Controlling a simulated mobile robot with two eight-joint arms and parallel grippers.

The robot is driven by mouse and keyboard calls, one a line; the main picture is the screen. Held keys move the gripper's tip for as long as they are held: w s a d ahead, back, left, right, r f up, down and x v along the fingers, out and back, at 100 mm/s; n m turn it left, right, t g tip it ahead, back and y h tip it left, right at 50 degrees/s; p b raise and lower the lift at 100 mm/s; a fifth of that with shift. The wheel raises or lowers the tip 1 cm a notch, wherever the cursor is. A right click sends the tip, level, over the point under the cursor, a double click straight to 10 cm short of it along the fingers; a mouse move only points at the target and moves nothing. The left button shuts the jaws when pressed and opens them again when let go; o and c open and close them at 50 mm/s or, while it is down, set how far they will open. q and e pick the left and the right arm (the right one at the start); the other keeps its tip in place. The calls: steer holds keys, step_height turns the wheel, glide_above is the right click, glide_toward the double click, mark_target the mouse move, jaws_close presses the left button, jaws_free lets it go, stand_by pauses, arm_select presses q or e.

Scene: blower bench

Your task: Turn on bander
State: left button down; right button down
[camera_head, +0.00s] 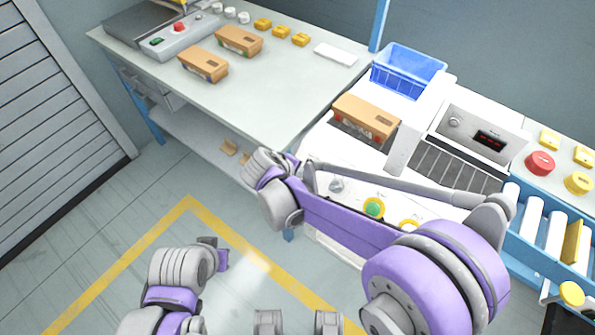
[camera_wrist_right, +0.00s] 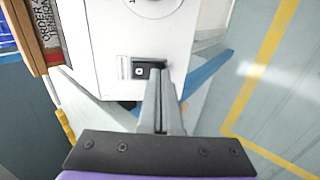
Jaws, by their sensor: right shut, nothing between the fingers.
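The bander is the white machine (camera_head: 327,143) right of the grey table, with a brown box (camera_head: 366,117) on top. In the right wrist view its white face (camera_wrist_right: 105,45) carries a small black switch (camera_wrist_right: 148,70) below a round dial (camera_wrist_right: 150,5). My right gripper (camera_wrist_right: 162,76) is shut and empty, its tips over the right edge of the switch; I cannot tell if they touch it. In the head view my right arm crosses the machine's front and hides the switch. My left gripper (camera_head: 214,252) is low over the floor, its fingers unclear.
A green button (camera_head: 374,208) is on the machine's front. A display panel (camera_head: 488,140), red button (camera_head: 540,163) and roller conveyor (camera_head: 530,215) lie right. A blue bin (camera_head: 408,72) stands behind. The grey table (camera_head: 270,95) holds boxes and a control box (camera_head: 180,36). Floor at left is clear.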

steer(key=shift+f, duration=0.2)
stand_by(0.3)
steer(key=shift+w+r+p, duration=0.1)
steer(key=shift+r+p, duration=0.35)
steer(key=shift+r, duration=0.35)
